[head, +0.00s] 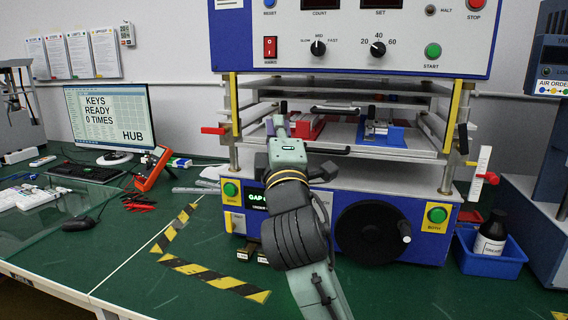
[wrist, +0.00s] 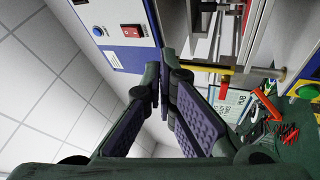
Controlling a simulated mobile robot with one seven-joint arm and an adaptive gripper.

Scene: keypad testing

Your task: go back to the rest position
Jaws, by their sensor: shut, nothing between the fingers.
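My gripper (wrist: 160,85) fills the middle of the wrist view, its two dark padded fingers closed together at the tips with nothing between them. In the head view my gripper (head: 277,124) is at the front left of the testing machine (head: 350,35), before its open middle bay. My arm rises from the bottom of the head view and hides part of the machine's lower front panel and its small display. In the wrist view the picture is turned on its side, with the machine's front panel (wrist: 118,38) at the top left.
A red fixture (head: 310,127) and a blue fixture (head: 383,133) sit in the bay. A red-tipped lever (head: 213,130) sticks out at its left. The monitor (head: 110,115) reads "KEYS READY 0 TIMES".

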